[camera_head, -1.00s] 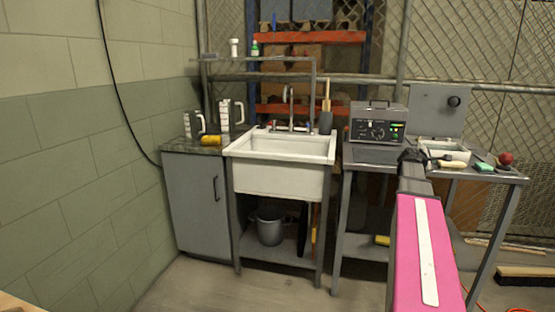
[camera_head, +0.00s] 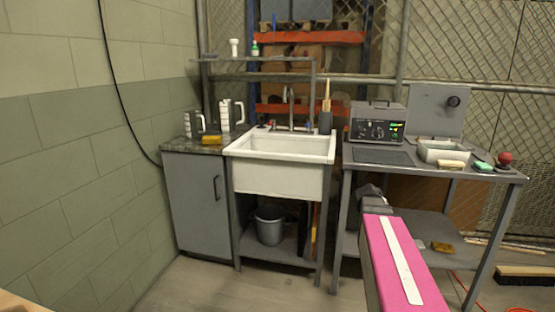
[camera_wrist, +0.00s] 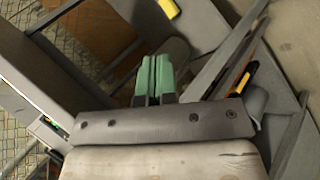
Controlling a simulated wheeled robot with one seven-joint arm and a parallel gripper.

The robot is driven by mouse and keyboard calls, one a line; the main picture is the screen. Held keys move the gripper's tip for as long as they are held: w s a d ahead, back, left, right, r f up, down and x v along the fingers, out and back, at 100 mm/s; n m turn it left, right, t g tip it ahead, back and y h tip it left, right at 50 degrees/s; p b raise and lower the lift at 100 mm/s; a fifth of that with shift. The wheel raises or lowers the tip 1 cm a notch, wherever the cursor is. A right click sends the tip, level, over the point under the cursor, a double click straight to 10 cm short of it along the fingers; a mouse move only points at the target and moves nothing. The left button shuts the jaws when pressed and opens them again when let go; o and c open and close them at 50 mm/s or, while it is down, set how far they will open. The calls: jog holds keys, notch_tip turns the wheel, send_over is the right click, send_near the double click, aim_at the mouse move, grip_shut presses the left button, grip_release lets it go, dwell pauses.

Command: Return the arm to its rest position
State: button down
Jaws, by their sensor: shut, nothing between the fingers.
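My arm shows in the head view as a pink link (camera_head: 400,262) with a white stripe. Its dark grey end (camera_head: 374,202) hangs low in front of the right-hand table, below the tabletop. The fingers are not clear in the head view. In the wrist view my gripper (camera_wrist: 157,62) shows two green fingertips close together, with nothing seen between them. The gripper appears apart from the table legs and shelf around it, though exact gaps cannot be told.
The grey table (camera_head: 378,157) holds a control box (camera_head: 378,123) and a white tray (camera_head: 443,151). A white sink (camera_head: 280,170) stands left of it, with a bucket (camera_head: 269,226) below. A grey cabinet (camera_head: 197,205) stands further left. The floor before the sink looks clear.

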jog(key=s+a+f+m+g+y, duration=0.2)
jog(key=s+a+f, duration=0.5)
jog(key=a, duration=0.4)
jog(key=s+a+f+m+g+y, duration=0.3)
jog(key=s+a+f, duration=0.4)
jog(key=a, duration=0.5)
jog(key=s+y, duration=0.1)
jog(key=s, duration=0.1)
jog(key=shift+s+m+y, duration=0.35)
jog(key=shift+m+y, duration=0.05)
